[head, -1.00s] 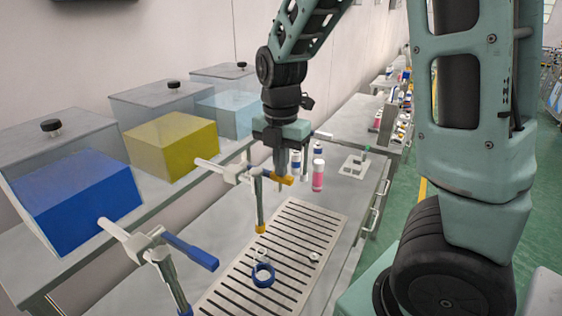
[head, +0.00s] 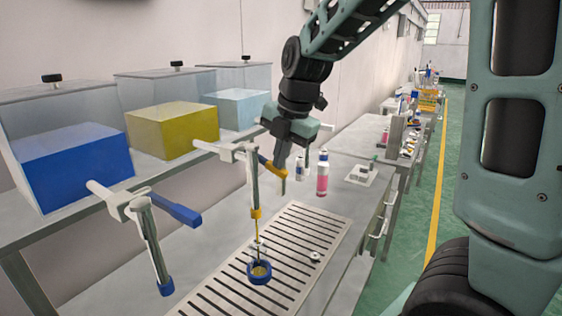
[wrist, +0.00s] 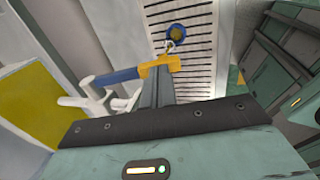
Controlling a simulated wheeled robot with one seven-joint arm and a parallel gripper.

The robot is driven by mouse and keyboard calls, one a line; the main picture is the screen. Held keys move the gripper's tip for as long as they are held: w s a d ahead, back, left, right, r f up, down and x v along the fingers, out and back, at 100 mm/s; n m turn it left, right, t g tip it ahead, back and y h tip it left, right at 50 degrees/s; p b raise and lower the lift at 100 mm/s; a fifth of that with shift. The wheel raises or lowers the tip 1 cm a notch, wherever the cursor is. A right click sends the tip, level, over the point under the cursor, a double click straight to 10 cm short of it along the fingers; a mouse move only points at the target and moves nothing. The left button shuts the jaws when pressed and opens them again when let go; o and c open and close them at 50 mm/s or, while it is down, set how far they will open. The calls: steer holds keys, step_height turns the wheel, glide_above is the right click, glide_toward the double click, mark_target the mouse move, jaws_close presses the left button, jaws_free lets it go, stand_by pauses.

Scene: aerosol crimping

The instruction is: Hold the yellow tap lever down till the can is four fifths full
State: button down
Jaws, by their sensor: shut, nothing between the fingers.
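The yellow tap lever (head: 272,168) slopes down from its white tap body on the middle pipe. My gripper (head: 284,177) is shut and empty, with its fingertips against the lever's outer end. In the wrist view the fingers (wrist: 153,88) meet the yellow lever (wrist: 160,65). A thin yellow stream falls from the yellow-tipped nozzle (head: 256,213) toward the can, which sits in a blue ring (head: 260,272) on the slotted drain tray. Yellow shows inside the ring, but the fill level cannot be read. The ring also shows in the wrist view (wrist: 177,33).
A blue-levered tap (head: 150,235) stands at the left. Blue (head: 72,166), yellow (head: 172,135) and pale-blue (head: 236,107) tanks line the shelf. Small metal parts lie on the drain tray (head: 225,290). A pink bottle (head: 322,180) and a white block stand beyond it.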

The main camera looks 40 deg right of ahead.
steer(key=shift+f+b, duration=1)
steer(key=shift+b, duration=0.3)
steer(key=shift+s+a+f, duration=0.1)
steer(key=shift+s+f, duration=0.05)
steer(key=shift+f, duration=0.15)
stand_by(0.8)
steer(key=shift+r, duration=0.1)
stand_by(1.2)
